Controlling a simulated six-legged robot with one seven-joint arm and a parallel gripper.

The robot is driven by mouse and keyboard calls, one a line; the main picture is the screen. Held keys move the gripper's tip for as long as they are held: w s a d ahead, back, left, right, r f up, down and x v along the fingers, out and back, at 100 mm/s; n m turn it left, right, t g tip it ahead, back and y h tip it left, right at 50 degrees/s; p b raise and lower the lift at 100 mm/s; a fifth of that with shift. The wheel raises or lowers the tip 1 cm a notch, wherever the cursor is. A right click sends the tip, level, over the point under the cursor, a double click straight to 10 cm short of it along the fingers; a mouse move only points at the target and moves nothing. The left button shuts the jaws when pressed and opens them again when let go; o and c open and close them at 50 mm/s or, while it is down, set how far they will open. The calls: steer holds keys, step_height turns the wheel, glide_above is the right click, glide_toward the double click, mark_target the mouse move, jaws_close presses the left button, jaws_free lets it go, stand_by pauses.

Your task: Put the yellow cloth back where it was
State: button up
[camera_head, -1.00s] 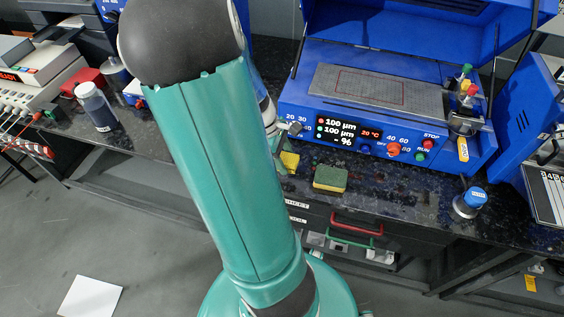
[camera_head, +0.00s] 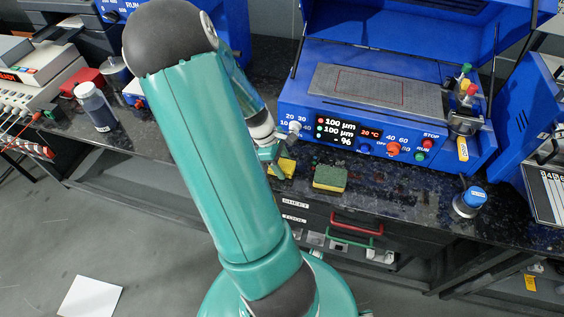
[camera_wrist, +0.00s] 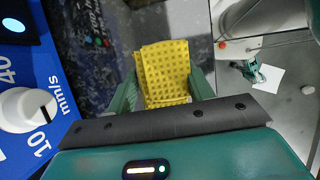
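The yellow cloth (camera_head: 284,168), with a waffle-like texture, is at my gripper near the front edge of the dark counter. In the wrist view the cloth (camera_wrist: 164,70) lies between my two green fingers, which meet its left and right sides. My gripper (camera_head: 275,158) is shut on it; it also shows in the wrist view (camera_wrist: 163,92). I cannot tell whether the cloth touches the counter. My arm hides part of the counter to the left.
A yellow-green sponge (camera_head: 330,178) lies on the counter (camera_head: 400,200) just right of the cloth. A blue coating machine (camera_head: 380,125) with knobs stands behind. A blue-capped jar (camera_head: 469,203) stands farther right. Drawers with red and green handles (camera_head: 355,229) are below the edge.

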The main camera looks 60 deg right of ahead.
steer(key=o, duration=0.4)
steer(key=shift+o, duration=0.2)
steer(key=shift+r, duration=0.1)
steer(key=d+v, duration=0.1)
steer(key=v, duration=1.1)
steer(key=w+a+r+t, duration=0.2)
steer(key=w+a+r, duration=0.25)
steer(key=a, duration=0.35)
steer(key=a+r+m+t, duration=0.1)
steer(key=a+r+t, duration=0.3)
steer(key=a, duration=1)
steer(key=w+a+r+m+t, duration=0.1)
steer(key=a+r+t, duration=0.3)
steer(key=a+r, duration=0.5)
steer(key=a, duration=0.5)
steer(key=shift+w+a+r+y, duration=0.15)
steer(key=shift+a+r+y, duration=0.15)
steer(key=shift+r, duration=0.05)
